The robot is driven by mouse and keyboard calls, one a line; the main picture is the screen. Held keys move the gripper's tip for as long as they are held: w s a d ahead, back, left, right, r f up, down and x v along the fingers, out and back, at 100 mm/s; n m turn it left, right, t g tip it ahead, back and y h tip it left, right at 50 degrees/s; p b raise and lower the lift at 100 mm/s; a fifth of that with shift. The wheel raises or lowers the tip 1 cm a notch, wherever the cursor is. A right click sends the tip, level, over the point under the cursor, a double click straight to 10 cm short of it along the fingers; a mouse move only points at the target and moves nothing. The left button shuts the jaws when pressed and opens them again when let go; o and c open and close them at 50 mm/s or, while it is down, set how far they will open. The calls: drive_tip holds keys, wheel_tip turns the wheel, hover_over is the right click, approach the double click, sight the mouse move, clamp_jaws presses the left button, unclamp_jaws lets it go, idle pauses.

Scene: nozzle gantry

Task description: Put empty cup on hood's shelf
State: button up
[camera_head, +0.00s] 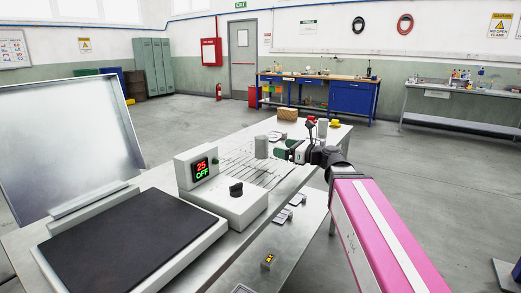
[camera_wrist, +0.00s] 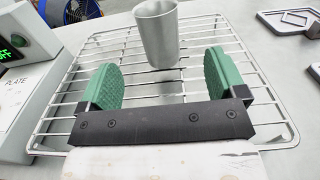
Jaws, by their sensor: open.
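A grey metal cup (camera_wrist: 157,32) stands upright on a wire rack (camera_wrist: 75,74) in the wrist view. It also shows in the head view (camera_head: 261,147), on the long metal table. My gripper (camera_wrist: 165,80) has green padded fingers spread apart with nothing between them. The cup is beyond the fingertips, roughly centred between them, and apart from both. In the head view my gripper (camera_head: 287,150) is just right of the cup. The cup's inside is hardly visible, so I cannot tell whether it is empty. I cannot make out a hood's shelf for certain.
A hot plate (camera_head: 110,245) with a control box (camera_head: 222,200) reading 25 OFF stands on the table, left of the rack. A raised metal panel (camera_head: 70,130) is behind it. A brown block (camera_head: 288,114) is at the table's far end. A lower shelf (camera_head: 290,240) holds small items.

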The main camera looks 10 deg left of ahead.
sight(268, 144)
drive_tip(key=x, duration=0.5)
drive_tip(key=shift+w+a, duration=0.1)
drive_tip(key=shift+f+x, duration=0.2)
drive_tip(key=shift+x, duration=2.55)
drive_tip(key=shift+s, duration=0.25)
drive_tip(key=c, duration=1.2)
drive_tip(key=shift+r, duration=0.1)
